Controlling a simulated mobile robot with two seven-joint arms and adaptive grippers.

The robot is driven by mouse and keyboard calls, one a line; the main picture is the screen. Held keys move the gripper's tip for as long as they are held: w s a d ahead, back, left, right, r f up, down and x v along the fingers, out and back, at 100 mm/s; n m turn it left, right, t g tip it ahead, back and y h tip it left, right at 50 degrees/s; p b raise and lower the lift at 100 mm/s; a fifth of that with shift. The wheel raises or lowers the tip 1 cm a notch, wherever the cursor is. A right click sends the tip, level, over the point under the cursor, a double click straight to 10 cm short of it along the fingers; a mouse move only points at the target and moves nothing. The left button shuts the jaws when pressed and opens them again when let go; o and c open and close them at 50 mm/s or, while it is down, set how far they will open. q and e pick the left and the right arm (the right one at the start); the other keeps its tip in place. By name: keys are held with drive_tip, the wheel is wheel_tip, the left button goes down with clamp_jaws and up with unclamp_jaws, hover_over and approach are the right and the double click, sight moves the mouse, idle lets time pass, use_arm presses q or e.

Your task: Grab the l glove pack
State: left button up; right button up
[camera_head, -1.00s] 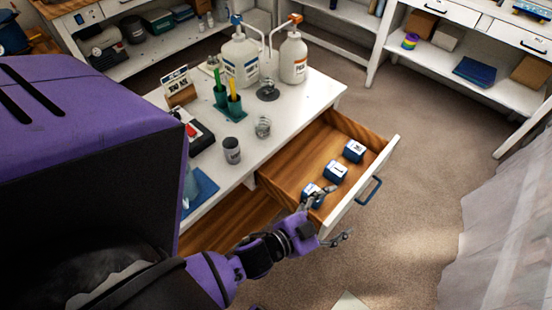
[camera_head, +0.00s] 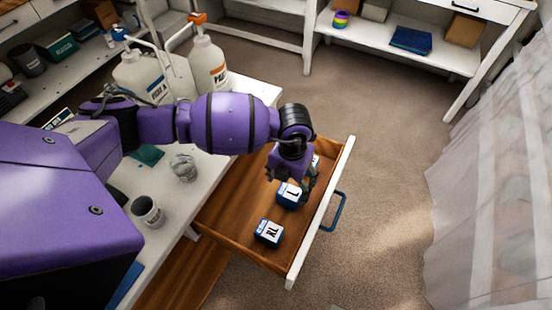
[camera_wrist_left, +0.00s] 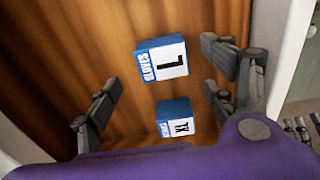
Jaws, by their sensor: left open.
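The L glove pack (camera_head: 289,194), a small blue-and-white box marked L, lies in the open drawer (camera_head: 240,205). It also shows in the left wrist view (camera_wrist_left: 162,58), label up. My left gripper (camera_head: 297,180) is over the drawer, pointing down just above the L pack, and partly covers it in the head view. In the left wrist view its open fingers (camera_wrist_left: 160,80) stand on either side, with nothing between them gripped. The XL pack (camera_head: 268,232) lies nearer the front of the picture. A third pack (camera_head: 316,160) is mostly hidden behind the gripper.
The drawer front with its blue handle (camera_head: 333,212) is at the right. On the white table stand a grey cup (camera_head: 147,211), a clear cup (camera_head: 183,167) and pump bottles (camera_head: 209,66). Floor right of the drawer is clear up to the curtain (camera_head: 490,150).

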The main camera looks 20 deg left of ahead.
sight(290, 191)
use_arm(q)
drive_tip(key=f, duration=0.7)
drive_tip(key=shift+w+d+f, duration=0.1)
drive_tip(key=shift+w+d, duration=0.1)
drive_tip(key=shift+c, duration=0.4)
drive_tip(key=c, duration=1.1)
